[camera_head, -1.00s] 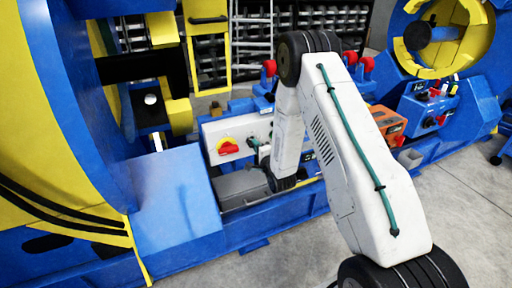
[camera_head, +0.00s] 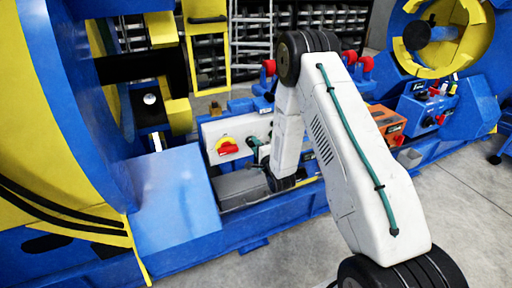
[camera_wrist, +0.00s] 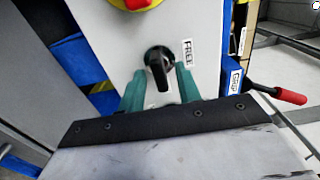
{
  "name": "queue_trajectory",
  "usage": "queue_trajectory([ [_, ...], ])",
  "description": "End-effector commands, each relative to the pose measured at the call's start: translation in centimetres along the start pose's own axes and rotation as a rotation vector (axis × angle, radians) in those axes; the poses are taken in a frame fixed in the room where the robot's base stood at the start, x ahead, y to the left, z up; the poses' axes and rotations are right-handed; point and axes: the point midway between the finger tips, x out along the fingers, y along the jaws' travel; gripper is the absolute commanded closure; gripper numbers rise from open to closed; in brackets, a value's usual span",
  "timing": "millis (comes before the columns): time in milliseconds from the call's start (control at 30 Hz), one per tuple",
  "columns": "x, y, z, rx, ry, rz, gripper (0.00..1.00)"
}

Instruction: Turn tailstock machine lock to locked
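The tailstock machine lock appears to be a small black rotary knob (camera_wrist: 157,60) on a light grey panel (camera_wrist: 105,55). A white label reading FREE (camera_wrist: 187,52) is at its upper right. The knob's bar points roughly up and down in the wrist view. My gripper (camera_wrist: 160,86) has teal fingers, one at each side of the knob, with small gaps visible beside the bar. Contact with the knob is unclear. In the head view my gripper (camera_head: 258,150) is at the same white panel (camera_head: 212,132), and the knob is not clear there.
A red rotary switch on a yellow disc (camera_head: 227,146) sits on the panel left of my gripper. A blue sloped cover (camera_head: 178,205) is at lower left. A red-tipped lever (camera_wrist: 290,95) sticks out at right in the wrist view. An orange box (camera_head: 387,122) stands farther right.

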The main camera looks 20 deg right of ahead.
Motion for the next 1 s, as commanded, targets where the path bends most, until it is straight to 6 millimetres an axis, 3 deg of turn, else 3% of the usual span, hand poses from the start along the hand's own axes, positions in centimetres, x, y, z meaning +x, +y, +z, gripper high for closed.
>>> queue_trajectory([
  [167,-1.5,0.1,0.0,0.0,0.0,0.002,0.66],
  [533,-7.1,0.1,-0.1,0.001,0.001,0.002,0.66],
  [1000,-7.8,0.0,-0.1,0.0,0.001,0.0,0.66],
])
